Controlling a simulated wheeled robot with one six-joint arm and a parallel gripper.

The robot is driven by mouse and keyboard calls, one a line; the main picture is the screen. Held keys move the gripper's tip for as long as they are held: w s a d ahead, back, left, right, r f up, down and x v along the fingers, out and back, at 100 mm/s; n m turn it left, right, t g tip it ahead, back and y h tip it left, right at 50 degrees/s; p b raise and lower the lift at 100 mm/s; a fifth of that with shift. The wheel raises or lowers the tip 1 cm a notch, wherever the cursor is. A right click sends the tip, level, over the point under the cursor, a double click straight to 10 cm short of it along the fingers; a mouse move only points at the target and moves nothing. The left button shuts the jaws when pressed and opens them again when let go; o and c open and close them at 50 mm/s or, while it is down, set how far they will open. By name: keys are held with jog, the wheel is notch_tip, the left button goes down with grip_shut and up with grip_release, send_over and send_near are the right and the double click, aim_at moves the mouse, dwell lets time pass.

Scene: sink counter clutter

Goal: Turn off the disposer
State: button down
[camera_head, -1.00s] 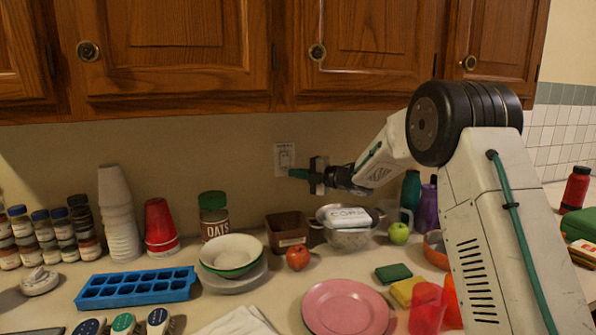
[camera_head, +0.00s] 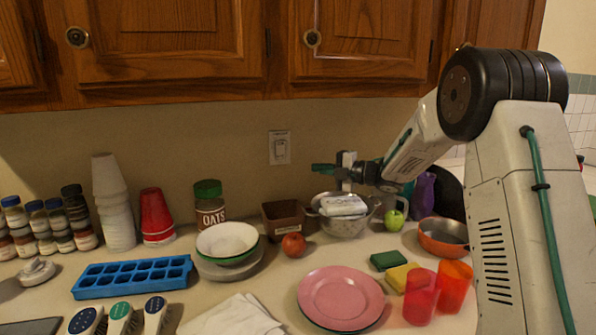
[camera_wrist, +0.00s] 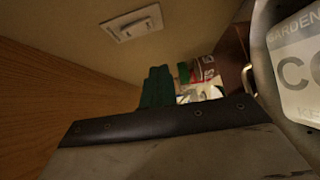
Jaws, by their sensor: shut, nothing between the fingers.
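A white switch plate (camera_head: 280,148) with one switch is on the wall below the cabinets. It also shows in the wrist view (camera_wrist: 132,22), at the top. Its label is too small to read, and I cannot tell which way the switch is set. My gripper (camera_head: 318,168) has green fingertips and is shut and empty. It is to the right of the plate and slightly lower in the head view, apart from it. In the wrist view its green fingers (camera_wrist: 158,88) are together, below the plate in the picture.
A colander (camera_head: 345,222) holding a labelled box stands below my gripper, with a brown bin (camera_head: 284,218) beside it. An oats jar (camera_head: 210,204), bowls (camera_head: 227,240) and an apple (camera_head: 293,245) are to the left. Wooden cabinets (camera_head: 180,45) hang above.

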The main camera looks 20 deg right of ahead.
jog(key=s+d+r+m+t+h, duration=0.4)
jog(key=s+r+m+h, duration=0.2)
jog(key=r+m+h, duration=0.4)
jog(key=s+d+f+m+g+h, duration=0.1)
jog(key=s+d+m+g+h, duration=0.1)
jog(key=s+m+h, duration=0.35)
jog(key=s+a+f+m+g, duration=0.2)
jog(key=s+f+m+g, duration=0.1)
jog(key=s, duration=1.1)
jog(key=s+a+f+m+g+y, duration=0.1)
jog(key=s+a+f+m+g, duration=0.2)
jog(key=s, duration=1.1)
jog(key=s+a+f+m+g+y, duration=0.1)
jog(key=s+a+f+m+g, duration=0.2)
jog(key=s, duration=1.1)
notch_tip(320, 180, down, 3)
jog(key=m+g, duration=0.2)
jog(key=g, duration=0.1)
jog(key=shift+a, duration=0.15)
jog(key=shift+a+m+y, duration=0.1)
jog(key=shift+m+y, duration=0.15)
